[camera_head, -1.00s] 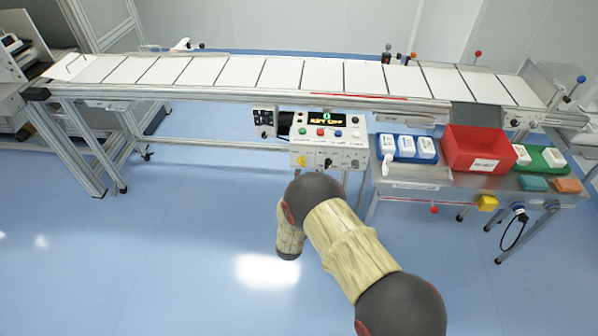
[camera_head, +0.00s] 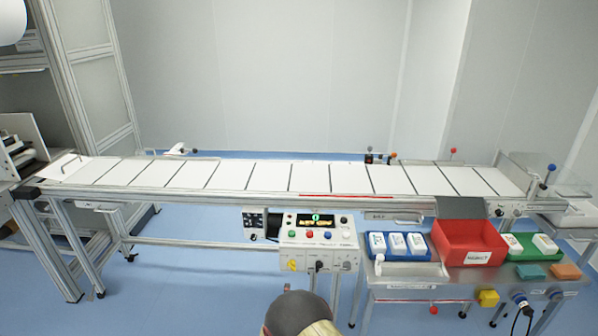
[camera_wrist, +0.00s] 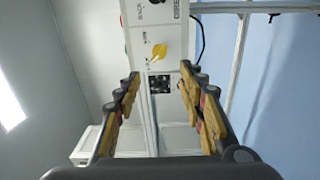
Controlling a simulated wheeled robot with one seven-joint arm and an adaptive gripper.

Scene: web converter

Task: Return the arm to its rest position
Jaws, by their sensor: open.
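My gripper (camera_wrist: 160,108) shows in the wrist view with its two yellow-padded fingers spread wide apart and nothing between them. Beyond the fingers is the white control box, with a yellow rotary knob (camera_wrist: 159,51) on its face, apart from the fingertips. In the head view only a dark, rounded joint of my arm and a bit of its pale cover show at the bottom edge, below the control panel (camera_head: 318,243).
A long conveyor (camera_head: 270,177) with white sheets spans the view. At right, a side table (camera_head: 400,293) holds a red bin (camera_head: 470,243), a blue tray (camera_head: 410,268) and a green tray (camera_head: 553,256) with white containers. Blue floor (camera_head: 190,290) is clear at front left.

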